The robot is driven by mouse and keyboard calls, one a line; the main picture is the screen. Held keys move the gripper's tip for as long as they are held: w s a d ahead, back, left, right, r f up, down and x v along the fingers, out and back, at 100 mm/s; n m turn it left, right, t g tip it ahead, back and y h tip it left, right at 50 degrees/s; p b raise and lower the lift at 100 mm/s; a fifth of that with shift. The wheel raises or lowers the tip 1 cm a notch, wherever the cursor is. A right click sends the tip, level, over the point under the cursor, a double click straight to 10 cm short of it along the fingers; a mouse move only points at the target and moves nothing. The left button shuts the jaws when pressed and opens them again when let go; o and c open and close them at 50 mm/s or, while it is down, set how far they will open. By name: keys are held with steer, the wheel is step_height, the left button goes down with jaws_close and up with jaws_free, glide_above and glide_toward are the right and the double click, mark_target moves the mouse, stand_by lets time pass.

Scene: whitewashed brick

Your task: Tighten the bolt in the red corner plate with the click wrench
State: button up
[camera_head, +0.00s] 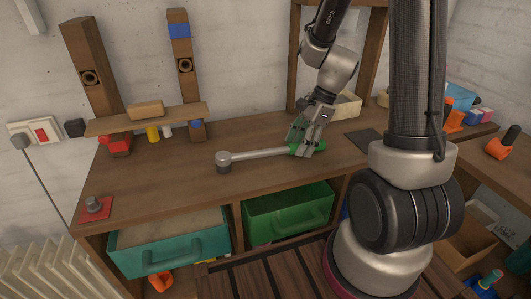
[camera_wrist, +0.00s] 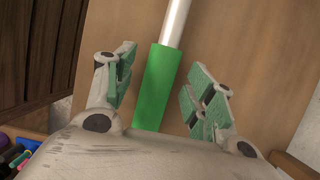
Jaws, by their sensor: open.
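The click wrench (camera_head: 258,154) lies on the wooden bench top, its round head to the left and its green handle to the right. My gripper (camera_head: 305,146) is open at the handle end. In the wrist view the green handle (camera_wrist: 157,85) lies between the two open fingers of my gripper (camera_wrist: 160,90), with a gap visible on the right side; the left finger is close to it. The red corner plate (camera_head: 97,212) is at the bench's front left corner. A grey bolt (camera_head: 94,204) stands on it.
An open teal drawer (camera_head: 170,248) and an open green drawer (camera_head: 290,215) stick out below the bench top. A wooden rack with a shelf (camera_head: 145,119) stands at the back left. A dark flat pad (camera_head: 364,140) lies right of the gripper. The bench between wrench and plate is clear.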

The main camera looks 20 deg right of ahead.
steer(key=shift+a+f, duration=0.15)
steer(key=shift+f, duration=0.25)
jaws_close()
